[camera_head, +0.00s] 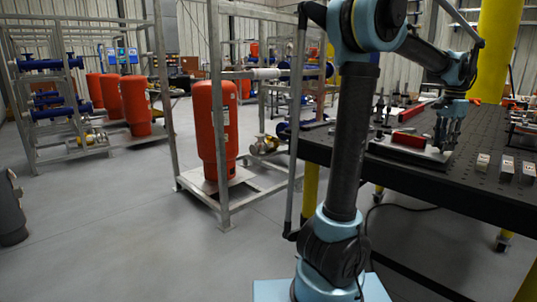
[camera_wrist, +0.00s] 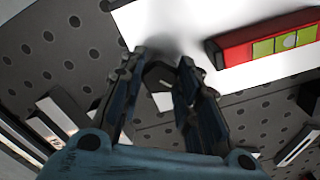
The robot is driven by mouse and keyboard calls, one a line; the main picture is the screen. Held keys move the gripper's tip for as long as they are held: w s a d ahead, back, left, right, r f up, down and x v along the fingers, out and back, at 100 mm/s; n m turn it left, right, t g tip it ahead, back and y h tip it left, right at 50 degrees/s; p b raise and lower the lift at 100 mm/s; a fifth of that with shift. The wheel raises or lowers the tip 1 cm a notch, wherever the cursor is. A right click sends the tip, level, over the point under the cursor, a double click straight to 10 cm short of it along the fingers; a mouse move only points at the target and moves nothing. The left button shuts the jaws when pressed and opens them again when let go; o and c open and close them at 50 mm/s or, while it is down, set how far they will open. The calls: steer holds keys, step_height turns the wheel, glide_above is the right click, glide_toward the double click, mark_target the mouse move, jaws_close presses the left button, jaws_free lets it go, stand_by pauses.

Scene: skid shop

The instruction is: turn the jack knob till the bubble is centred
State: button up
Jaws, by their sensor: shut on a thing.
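A red spirit level (camera_wrist: 235,48) lies on a white plate (camera_wrist: 165,22) in the wrist view. The dark jack knob (camera_wrist: 160,76) is at the plate's edge, partly hidden by my fingers. My gripper (camera_wrist: 161,62) is shut on the knob, a finger on each side. In the head view my gripper (camera_head: 446,143) points down at the right end of the plate, beside the red level (camera_head: 409,140).
The black perforated table (camera_head: 480,190) carries several metal blocks (camera_head: 506,170) to the right of my gripper. Tools and small parts lie farther back. A metal frame with a red tank (camera_head: 213,120) stands left of the table. Grey floor (camera_head: 120,240) is open at left.

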steer(key=shift+s, duration=0.1)
stand_by(0.6)
steer(key=o, duration=1)
steer(key=shift+o, duration=0.2)
steer(key=shift+o, duration=1.2)
steer(key=shift+r, duration=0.1)
steer(key=shift+r, duration=3.45)
